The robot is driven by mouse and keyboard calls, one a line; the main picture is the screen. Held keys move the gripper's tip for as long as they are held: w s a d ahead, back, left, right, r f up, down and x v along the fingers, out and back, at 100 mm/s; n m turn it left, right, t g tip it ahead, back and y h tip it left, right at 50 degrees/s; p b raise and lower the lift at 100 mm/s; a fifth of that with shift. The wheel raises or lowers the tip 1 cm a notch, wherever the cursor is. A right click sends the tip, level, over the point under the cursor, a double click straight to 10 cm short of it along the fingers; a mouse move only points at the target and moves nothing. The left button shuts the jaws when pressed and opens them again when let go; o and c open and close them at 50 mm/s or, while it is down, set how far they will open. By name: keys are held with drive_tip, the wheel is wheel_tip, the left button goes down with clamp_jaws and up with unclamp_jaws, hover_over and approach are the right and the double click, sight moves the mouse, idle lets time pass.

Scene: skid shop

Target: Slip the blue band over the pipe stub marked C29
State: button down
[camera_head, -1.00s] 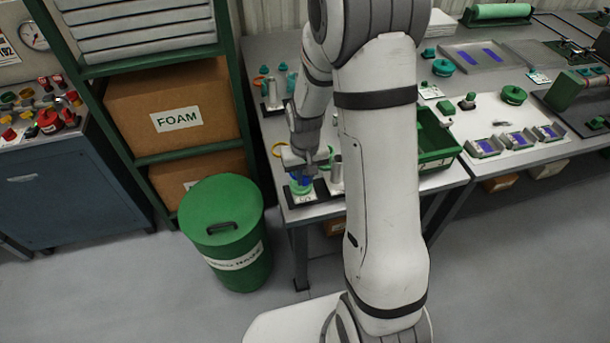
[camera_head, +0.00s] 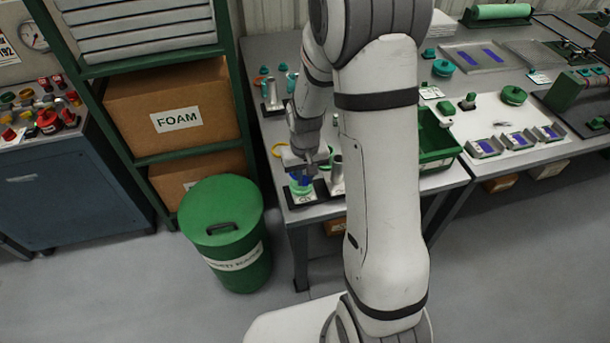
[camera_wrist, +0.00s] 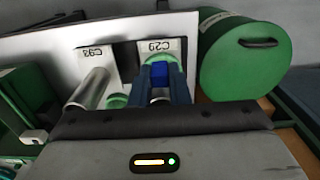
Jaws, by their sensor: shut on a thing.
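My gripper (camera_wrist: 160,88) points down with its two dark blue fingers shut on the blue band (camera_wrist: 159,75), directly over the plate labelled C29 (camera_wrist: 158,47). In the head view, my gripper (camera_head: 303,176) is at the front left corner of the bench, just above green at the plate. Green also shows behind the fingers in the wrist view. The C29 stub itself is hidden by the fingers and band, so I cannot tell whether the band is around it. Beside it, a bare metal stub (camera_wrist: 90,88) stands on the plate labelled C93 (camera_wrist: 95,54).
The C93 stub (camera_head: 337,168) stands close to the right of my gripper in the head view. A green bin (camera_head: 435,157) is further right on the bench. A lidded green drum (camera_head: 222,215) stands on the floor to the left. Another metal stub (camera_head: 271,95) stands further back.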

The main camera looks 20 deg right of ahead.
sight(305, 185)
drive_tip(key=shift+f+b, duration=0.95)
drive_tip(key=shift+b, duration=0.1)
idle(1.5)
drive_tip(key=shift+f+b, duration=0.35)
drive_tip(key=shift+f, duration=0.25)
drive_tip(key=shift+f+b, duration=0.25)
drive_tip(key=shift+b, duration=0.2)
drive_tip(key=shift+f, duration=0.2)
idle(0.4)
drive_tip(key=shift+f+b, duration=0.3)
drive_tip(key=shift+b, duration=0.15)
drive_tip(key=shift+f+b, duration=0.3)
drive_tip(key=c, duration=1.3)
unclamp_jaws()
